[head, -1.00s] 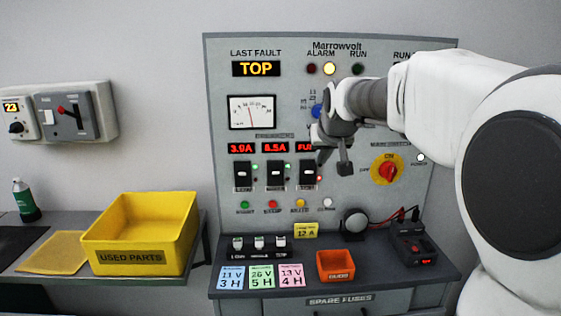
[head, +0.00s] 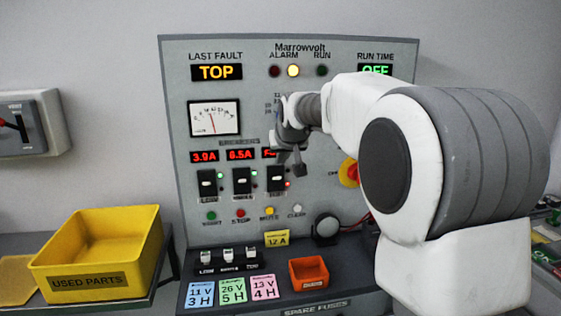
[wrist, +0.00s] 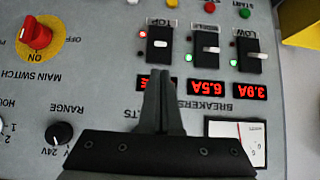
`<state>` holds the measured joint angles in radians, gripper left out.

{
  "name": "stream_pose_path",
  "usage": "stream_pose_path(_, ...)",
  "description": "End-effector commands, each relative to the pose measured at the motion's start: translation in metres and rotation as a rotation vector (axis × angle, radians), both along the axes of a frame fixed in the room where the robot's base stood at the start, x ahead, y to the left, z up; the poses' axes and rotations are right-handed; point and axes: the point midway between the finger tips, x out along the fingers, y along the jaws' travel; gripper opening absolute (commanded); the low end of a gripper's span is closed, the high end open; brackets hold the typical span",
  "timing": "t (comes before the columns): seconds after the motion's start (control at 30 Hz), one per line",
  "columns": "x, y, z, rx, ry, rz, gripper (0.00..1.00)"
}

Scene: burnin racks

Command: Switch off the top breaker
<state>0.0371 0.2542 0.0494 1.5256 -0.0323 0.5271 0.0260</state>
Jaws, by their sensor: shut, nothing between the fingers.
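The top breaker (head: 276,179) is the rightmost of three black switches on the grey panel (head: 340,58). In the upside-down wrist view, the top breaker (wrist: 160,44) has a white toggle and a lit red lamp beside it. The low breaker (wrist: 250,56) and middle breaker (wrist: 207,50) have green lamps lit. My gripper (head: 298,170) is shut and empty in front of the panel, just right of the top breaker in the head view. In the wrist view my gripper (wrist: 162,82) points toward the top breaker and covers part of its red display. I cannot tell whether it touches the panel.
The red main switch (wrist: 36,36) on yellow is beside the breakers. Start, stop, mute and clear buttons sit below them. The bench holds an orange bin (head: 309,273), coloured cards and fuses. A yellow used parts bin (head: 98,250) stands left.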

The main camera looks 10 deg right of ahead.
Motion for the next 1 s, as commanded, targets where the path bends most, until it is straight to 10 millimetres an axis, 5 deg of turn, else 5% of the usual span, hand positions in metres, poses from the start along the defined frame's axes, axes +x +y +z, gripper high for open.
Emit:
stream_pose_path(0.5, 0.057, 0.0, -0.052, 0.0, 0.001, 0.0, 0.0)
stream_pose_path(1.0, 0.061, 0.0, -0.056, 0.0, 0.0, 0.0, 0.0)
